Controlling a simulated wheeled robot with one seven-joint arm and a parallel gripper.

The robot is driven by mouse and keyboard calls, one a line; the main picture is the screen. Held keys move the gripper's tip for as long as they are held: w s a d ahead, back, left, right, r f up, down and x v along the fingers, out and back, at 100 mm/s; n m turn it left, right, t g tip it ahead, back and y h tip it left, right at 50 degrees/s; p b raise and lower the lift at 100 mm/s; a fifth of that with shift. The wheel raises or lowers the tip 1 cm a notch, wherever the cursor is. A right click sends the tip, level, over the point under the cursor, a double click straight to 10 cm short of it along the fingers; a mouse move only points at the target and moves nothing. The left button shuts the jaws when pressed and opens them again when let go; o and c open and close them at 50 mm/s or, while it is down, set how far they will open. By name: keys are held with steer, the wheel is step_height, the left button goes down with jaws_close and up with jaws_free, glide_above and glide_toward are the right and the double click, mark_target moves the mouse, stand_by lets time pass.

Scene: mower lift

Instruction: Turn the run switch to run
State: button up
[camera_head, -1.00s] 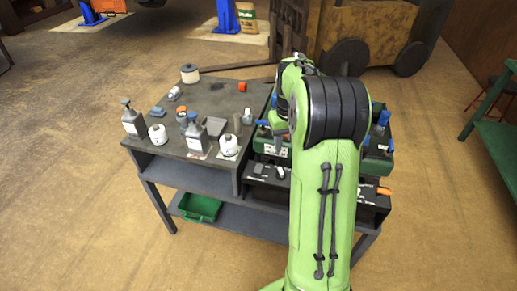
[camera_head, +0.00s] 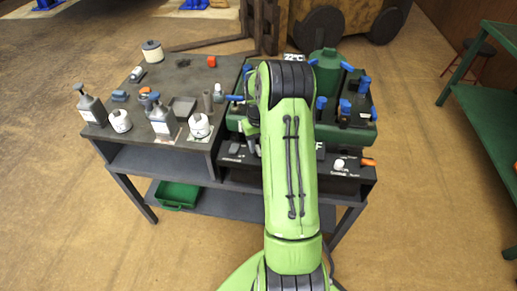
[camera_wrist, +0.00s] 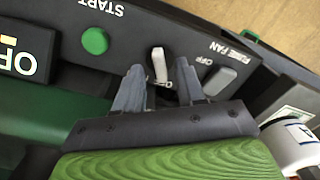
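The black control panel (camera_wrist: 130,22) fills the upper wrist view, upside down. A white lever switch (camera_wrist: 158,64) stands on it between the fingertips of my gripper (camera_wrist: 158,82). The fingers are apart, one on each side of the lever; I cannot tell whether either touches it. An "OFF" label is beside it, and its other lettering is partly hidden, so I cannot read a run label. In the head view my gripper (camera_head: 254,147) is low over the left part of the panel (camera_head: 350,178), mostly hidden by my arm.
A green button (camera_wrist: 95,41) marked START and a grey rocker (camera_wrist: 220,80) by the fan label flank the lever. An OFF display (camera_wrist: 22,52) is nearby. White canisters (camera_head: 199,126) and bottles (camera_head: 90,105) stand on the bench left. A green machine (camera_head: 325,72) stands behind.

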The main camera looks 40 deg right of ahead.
steer(key=shift+f, duration=0.55)
jaws_close()
